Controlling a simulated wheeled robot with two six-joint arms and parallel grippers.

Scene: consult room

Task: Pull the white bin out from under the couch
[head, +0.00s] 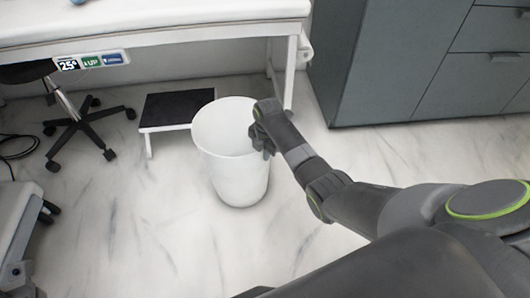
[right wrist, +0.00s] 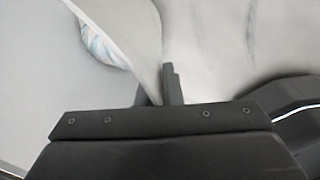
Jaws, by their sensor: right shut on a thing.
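The white bin (head: 236,172) stands upright on the marble floor in the middle of the head view, in front of the white couch (head: 150,22). In the right wrist view the fingers (right wrist: 160,88) close on the bin's pale wall (right wrist: 122,30). My left gripper is in neither view.
A step stool (head: 178,106) with a black top stands behind and left of the bin. A wheeled chair base (head: 80,126) is at the left. Grey cabinets (head: 400,60) stand at the back right. The floor in front of the bin is clear.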

